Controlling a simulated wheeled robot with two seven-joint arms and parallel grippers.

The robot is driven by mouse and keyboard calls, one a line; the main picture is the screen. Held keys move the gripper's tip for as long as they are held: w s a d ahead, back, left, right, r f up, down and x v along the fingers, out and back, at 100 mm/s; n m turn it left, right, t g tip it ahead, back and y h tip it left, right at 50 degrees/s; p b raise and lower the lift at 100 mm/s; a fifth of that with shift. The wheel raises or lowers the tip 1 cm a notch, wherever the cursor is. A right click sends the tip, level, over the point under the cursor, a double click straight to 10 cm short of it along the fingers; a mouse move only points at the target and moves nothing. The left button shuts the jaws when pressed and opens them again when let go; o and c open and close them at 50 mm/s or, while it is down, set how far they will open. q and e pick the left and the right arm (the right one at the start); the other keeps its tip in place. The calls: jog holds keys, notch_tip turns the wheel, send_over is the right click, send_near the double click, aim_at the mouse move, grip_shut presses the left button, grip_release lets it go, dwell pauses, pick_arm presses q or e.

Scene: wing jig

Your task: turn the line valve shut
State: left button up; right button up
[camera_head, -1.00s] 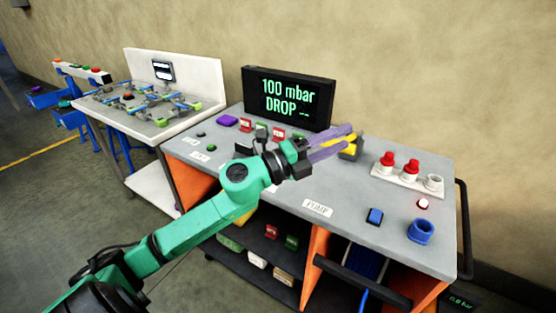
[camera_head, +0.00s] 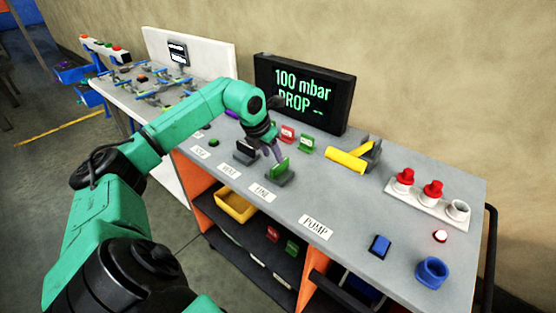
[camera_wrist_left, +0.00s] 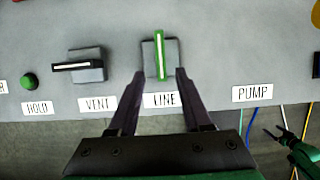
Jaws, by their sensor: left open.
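The line valve has a green handle (camera_head: 280,168) on a grey base, behind the LINE label (camera_head: 262,192). In the left wrist view the green handle (camera_wrist_left: 160,54) stands lengthwise, pointing away from the label. My left gripper (camera_head: 273,158) reaches down to it from above in the head view. In the left wrist view the left gripper (camera_wrist_left: 160,74) is open, one dark finger on each side of the handle's near end. No contact can be made out. A green arm with a small dark gripper (camera_wrist_left: 280,135), seemingly my right one, shows low at the right of that view.
The vent valve's black handle (camera_wrist_left: 75,66) lies crosswise, left of the line valve. A green knob (camera_wrist_left: 29,82) is farther left. A yellow handle (camera_head: 347,160) lies to the right. The display (camera_head: 304,94) reads "100 mbar DROP". Bare panel surrounds the PUMP label (camera_head: 315,228).

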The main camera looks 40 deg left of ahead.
aim_at(280, 168)
pick_arm(q)
jog(key=x, duration=0.3)
jog(key=p+x, duration=0.1)
jog(key=x, duration=0.2)
jog(key=shift+w+r, duration=0.1)
jog(key=shift+w, duration=0.35)
jog(key=shift+s, duration=0.2)
jog(key=shift+f, duration=0.25)
jog(key=shift+c, duration=0.6)
jog(key=shift+w, duration=0.1)
grip_shut()
pick_arm(e)
jog(key=w, duration=0.1)
jog(key=w+r, duration=0.1)
jog(key=shift+w+a+r, duration=0.1)
jog(key=shift+w+r, duration=0.2)
